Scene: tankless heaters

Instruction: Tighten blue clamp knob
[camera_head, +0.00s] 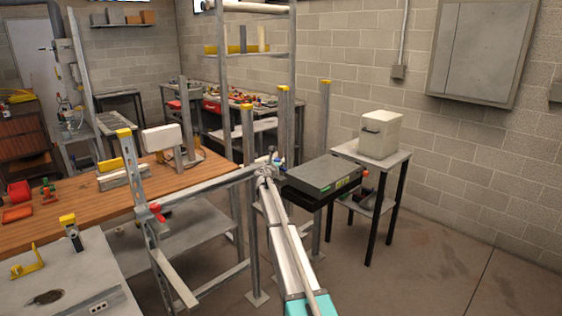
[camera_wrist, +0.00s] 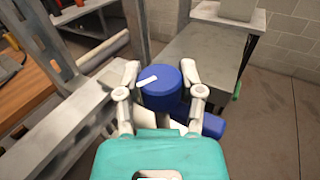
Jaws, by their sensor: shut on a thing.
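The blue clamp knob (camera_wrist: 160,84) is round with a white bar marked on its top. It sits in the middle of the wrist view, on the metal frame, with another blue part (camera_wrist: 212,125) below and to its right. My gripper (camera_wrist: 160,74) has one finger on each side of the knob and is shut on it. In the head view my gripper (camera_head: 270,168) reaches the end of the frame rail beside the grey box. The knob shows there only as a small blue spot (camera_head: 278,161), mostly hidden.
A flat dark grey box (camera_head: 322,175) lies just right of my gripper. The metal frame rail (camera_head: 205,186) runs left to an upright with a red knob (camera_head: 156,208). Posts stand close behind. A small table (camera_head: 345,152) carries a white container (camera_head: 380,134). The floor at right is clear.

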